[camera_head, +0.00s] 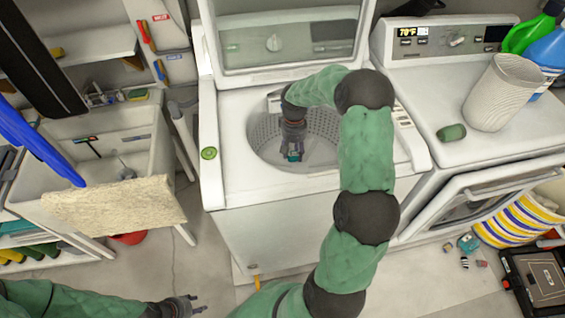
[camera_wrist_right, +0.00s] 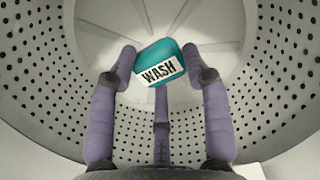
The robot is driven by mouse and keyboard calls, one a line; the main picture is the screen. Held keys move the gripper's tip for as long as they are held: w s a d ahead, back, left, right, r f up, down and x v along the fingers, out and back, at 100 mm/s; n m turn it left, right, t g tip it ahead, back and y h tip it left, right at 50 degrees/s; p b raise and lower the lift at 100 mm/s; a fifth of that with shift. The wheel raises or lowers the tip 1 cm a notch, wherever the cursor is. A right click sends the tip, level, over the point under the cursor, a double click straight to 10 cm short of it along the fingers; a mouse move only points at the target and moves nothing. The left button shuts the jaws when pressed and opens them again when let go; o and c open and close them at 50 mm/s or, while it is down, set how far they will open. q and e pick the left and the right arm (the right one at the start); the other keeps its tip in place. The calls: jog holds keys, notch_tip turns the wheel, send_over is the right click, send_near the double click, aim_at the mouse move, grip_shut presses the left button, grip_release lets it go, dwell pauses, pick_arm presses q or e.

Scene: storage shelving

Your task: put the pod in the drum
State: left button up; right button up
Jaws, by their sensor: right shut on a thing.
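The pod is a small teal piece with a white "WASH" label (camera_wrist_right: 160,68); it also shows as a small teal spot in the head view (camera_head: 294,156). My right gripper (camera_wrist_right: 160,62) is shut on the pod, with its fingers around it. It points down inside the perforated metal drum (camera_head: 258,140) of the open top-loading washer. In the right wrist view the drum wall (camera_wrist_right: 50,95) surrounds the gripper, and the drum floor lies beyond the pod. My left gripper (camera_head: 198,304) is low at the left, away from the washer, with its fingers apart and nothing between them.
The washer's lid (camera_head: 285,35) stands raised behind the opening. A dryer (camera_head: 440,95) at the right carries a woven basket (camera_head: 503,92) and a dark green item (camera_head: 451,132). A utility sink (camera_head: 95,150) stands at the left with a beige cloth (camera_head: 115,205) over its front.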

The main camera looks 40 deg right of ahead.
jog(key=w+f+b, duration=0.1)
jog(key=w+f, duration=0.1)
jog(key=f, duration=0.1)
jog(key=w+f+b, duration=0.1)
jog(key=f+b, duration=0.1)
jog(key=f, duration=0.1)
jog(key=w+a+f+b, duration=0.1)
jog(key=w+f, duration=0.1)
jog(key=f, duration=0.1)
jog(key=shift+w+a+f, duration=0.1)
jog(key=shift+w+f, duration=0.1)
jog(key=shift+w, duration=0.1)
jog(key=shift+f+b, duration=0.3)
jog(key=shift+f, duration=0.05)
jog(key=shift+f, duration=0.25)
jog(key=o, duration=0.9)
jog(key=shift+o, duration=0.2)
jog(key=shift+r, duration=0.1)
notch_tip(320, 180, up, 13)
jog(key=w+p, duration=0.1)
jog(key=p, duration=0.4)
jog(key=shift+d, duration=0.3)
